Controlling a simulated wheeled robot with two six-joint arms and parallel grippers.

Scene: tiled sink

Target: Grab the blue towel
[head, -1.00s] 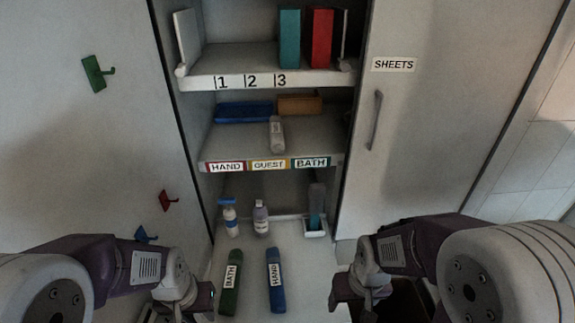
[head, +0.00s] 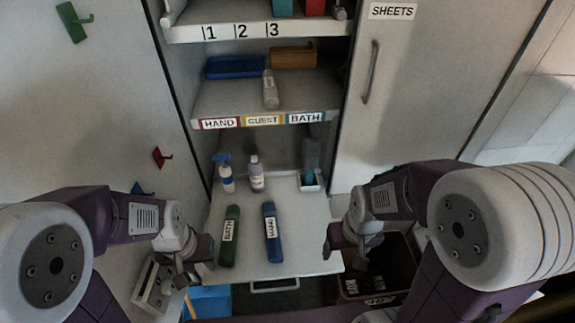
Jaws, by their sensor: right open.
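The blue towel (head: 272,236) is a narrow blue roll with a white label reading HAND. It lies on the low white shelf board, right of a similar dark green roll (head: 229,240) labelled BATH. My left gripper (head: 192,275) is left of both rolls, near the board's left edge, and touches neither. Its fingers are small and dark, so whether they are open is unclear. My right gripper (head: 338,246) is open and empty near the board's right edge, apart from the blue towel.
A spray bottle (head: 226,176), a pale bottle (head: 257,175) and a small white holder (head: 311,181) stand behind the rolls. Shelves labelled HAND, GUEST, BATH (head: 262,120) rise above. Below the board are a blue bin (head: 211,300) and a dark bin (head: 397,270).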

